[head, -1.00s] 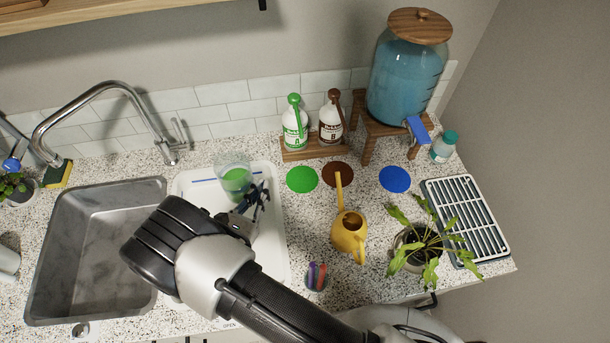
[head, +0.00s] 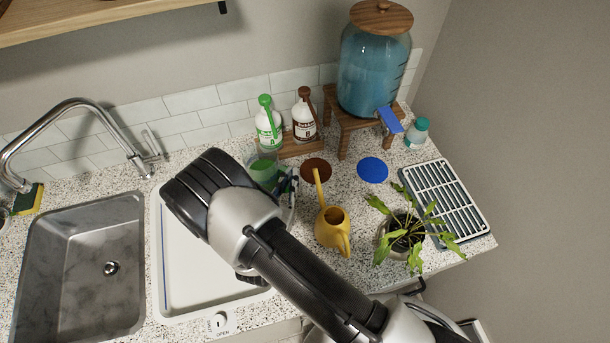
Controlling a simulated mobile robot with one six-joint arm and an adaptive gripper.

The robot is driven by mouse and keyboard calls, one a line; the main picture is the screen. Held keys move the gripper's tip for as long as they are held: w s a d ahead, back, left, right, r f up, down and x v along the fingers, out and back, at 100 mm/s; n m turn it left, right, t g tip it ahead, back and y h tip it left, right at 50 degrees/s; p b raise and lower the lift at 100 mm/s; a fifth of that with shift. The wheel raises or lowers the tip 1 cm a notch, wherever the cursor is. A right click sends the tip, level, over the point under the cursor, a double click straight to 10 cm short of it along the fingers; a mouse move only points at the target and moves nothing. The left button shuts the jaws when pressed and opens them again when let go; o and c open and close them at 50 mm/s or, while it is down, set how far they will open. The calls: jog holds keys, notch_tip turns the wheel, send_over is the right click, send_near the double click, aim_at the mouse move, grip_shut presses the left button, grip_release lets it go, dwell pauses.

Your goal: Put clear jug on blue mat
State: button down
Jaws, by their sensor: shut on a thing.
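The clear jug (head: 263,170) is see-through with green inside. It is at the far right corner of the white drainboard, left of the brown mat. My gripper (head: 286,182) is on its right side and shut on it; my arm hides most of the fingers and the jug's lower part. I cannot tell how far above the surface the jug is. The blue mat (head: 372,170) is a bare round disc on the counter, right of the brown mat (head: 315,171) and in front of the wooden dispenser stand (head: 348,128).
A yellow watering can (head: 332,228) stands in front of the mats, its spout reaching up beside the brown mat. A potted plant (head: 405,232) is at front right. Two pump bottles (head: 305,118) (head: 268,126) stand behind. A small teal-capped bottle (head: 417,133) is right of the blue mat.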

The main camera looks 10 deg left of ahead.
jog(key=d, duration=0.1)
jog(key=w+d, duration=0.2)
jog(key=shift+d+f, duration=0.2)
jog(key=shift+f, duration=0.05)
jog(key=shift+w+d+f, duration=0.15)
jog(key=shift+d+f, duration=0.05)
jog(key=shift+f, duration=0.05)
jog(key=shift+a, duration=0.1)
jog(key=shift+b, duration=0.35)
jog(key=shift+f, duration=0.25)
jog(key=c, duration=1.7)
grip_release()
